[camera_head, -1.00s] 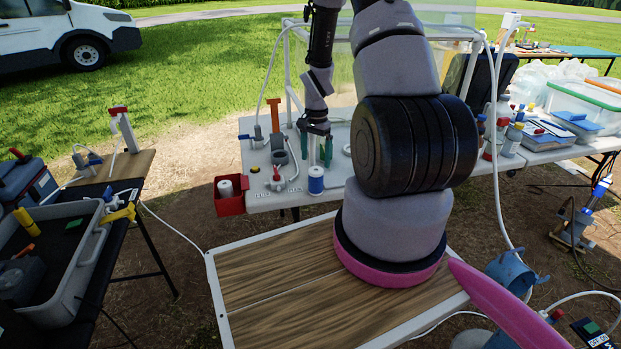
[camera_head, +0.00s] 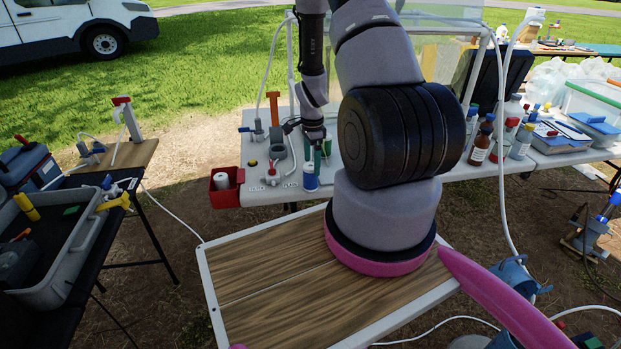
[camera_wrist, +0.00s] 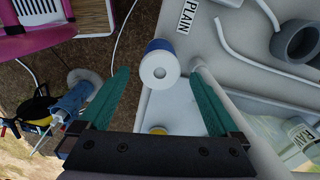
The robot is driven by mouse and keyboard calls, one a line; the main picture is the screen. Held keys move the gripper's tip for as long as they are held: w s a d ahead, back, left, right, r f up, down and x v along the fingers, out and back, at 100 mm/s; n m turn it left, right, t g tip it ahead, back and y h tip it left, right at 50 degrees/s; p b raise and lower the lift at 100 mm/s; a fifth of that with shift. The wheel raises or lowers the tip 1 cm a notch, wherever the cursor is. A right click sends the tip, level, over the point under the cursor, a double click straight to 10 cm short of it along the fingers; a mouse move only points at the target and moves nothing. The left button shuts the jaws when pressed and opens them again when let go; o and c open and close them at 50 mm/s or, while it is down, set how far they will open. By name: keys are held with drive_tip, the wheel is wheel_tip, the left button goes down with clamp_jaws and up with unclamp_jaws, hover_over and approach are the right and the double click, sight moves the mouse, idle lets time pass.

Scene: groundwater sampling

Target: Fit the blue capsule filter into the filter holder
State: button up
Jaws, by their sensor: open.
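The blue capsule filter (camera_head: 310,178), a short upright cylinder with a blue body and pale top, stands at the front edge of the white table. In the wrist view I look down on its round white end (camera_wrist: 159,70), which has a small central hole. My gripper (camera_head: 317,154) is above the filter; in the wrist view its two green fingers (camera_wrist: 160,78) are apart, one on each side of the filter, without visible contact. A grey open ring (camera_head: 278,147), which looks like the filter holder, is left of the filter; it also shows in the wrist view (camera_wrist: 297,42).
A red bin (camera_head: 226,188) hangs at the table's left front corner. An orange-handled tool (camera_head: 273,108) stands behind the ring. Several bottles (camera_head: 483,142) stand on the table's right part. A wooden-topped platform (camera_head: 265,285) is in front, below my arm.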

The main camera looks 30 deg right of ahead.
sight(311, 177)
wheel_tip(311, 177, down, 5)
drive_tip(key=shift+a+r, duration=0.1)
drive_tip(key=shift+a, duration=0.05)
drive_tip(key=c, duration=1.4)
drive_tip(key=shift+c, duration=0.2)
drive_tip(key=shift+r, duration=0.1)
